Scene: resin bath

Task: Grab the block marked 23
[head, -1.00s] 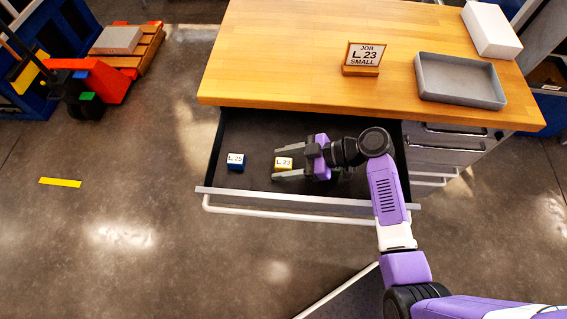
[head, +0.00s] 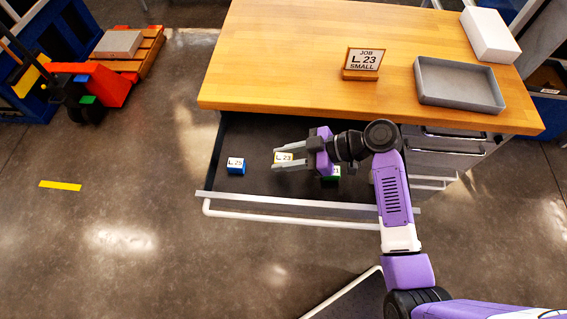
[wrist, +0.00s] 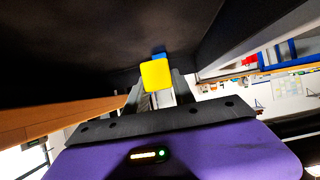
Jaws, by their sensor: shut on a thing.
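The yellow block marked 23 (head: 284,158) is between the fingers of my gripper (head: 288,159), which is shut on it. It is held above the floor of the open drawer (head: 270,185). In the wrist view the yellow block (wrist: 156,74) sits between the fingertips, with a bit of blue behind it. The job sign (head: 363,60) on the bench reads L 23 SMALL.
A blue block marked 25 (head: 236,165) lies in the drawer to the left. A green block (head: 332,174) lies partly hidden under my gripper. The wooden bench top (head: 290,55) overhangs the drawer's back and carries a grey tray (head: 458,85) and white box (head: 490,34).

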